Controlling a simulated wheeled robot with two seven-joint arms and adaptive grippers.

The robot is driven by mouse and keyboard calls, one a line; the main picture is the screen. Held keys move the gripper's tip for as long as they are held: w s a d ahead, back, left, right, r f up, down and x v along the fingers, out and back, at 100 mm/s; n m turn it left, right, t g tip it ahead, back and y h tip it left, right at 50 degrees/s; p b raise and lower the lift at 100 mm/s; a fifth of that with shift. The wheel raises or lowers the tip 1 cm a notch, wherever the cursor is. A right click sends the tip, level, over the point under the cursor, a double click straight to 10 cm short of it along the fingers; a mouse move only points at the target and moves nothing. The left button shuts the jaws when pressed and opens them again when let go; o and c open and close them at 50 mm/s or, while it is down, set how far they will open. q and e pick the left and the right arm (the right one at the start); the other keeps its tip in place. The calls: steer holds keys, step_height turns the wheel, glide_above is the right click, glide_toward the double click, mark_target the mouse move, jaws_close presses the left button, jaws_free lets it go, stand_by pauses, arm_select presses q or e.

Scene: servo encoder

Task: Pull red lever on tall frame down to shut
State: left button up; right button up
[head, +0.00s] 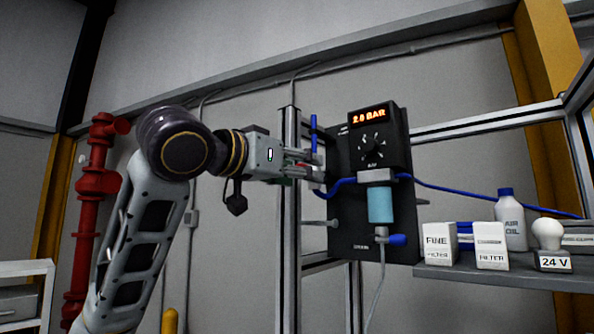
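A tall upright metal frame (290,225) stands in the middle of the head view, with a black panel (345,235) on its right side. My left arm comes in from the left, and its gripper (312,170) is in front of the frame at about the height of the panel's dial. A small bit of red, likely the red lever (303,165), shows among the gripper's fingers; most of it is hidden. I cannot tell whether the fingers touch it or are closed on it. My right gripper is not in view.
The black panel carries a lit display (370,115) reading about 2.8 BAR, a dial, a light-blue bowl (381,205) and blue tubing. A shelf (500,276) at right holds filter boxes, a bottle (511,225) and a white lamp (547,234). Red pipework (97,185) stands at left.

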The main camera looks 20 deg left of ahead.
arm_select(q)
steer(key=shift+s, duration=0.15)
steer(key=b+v, duration=0.1)
steer(key=v, duration=0.7)
steer(key=shift+s+a, duration=0.2)
steer(key=shift+s, duration=0.15)
stand_by(0.5)
steer(key=shift+r, duration=0.1)
stand_by(0.4)
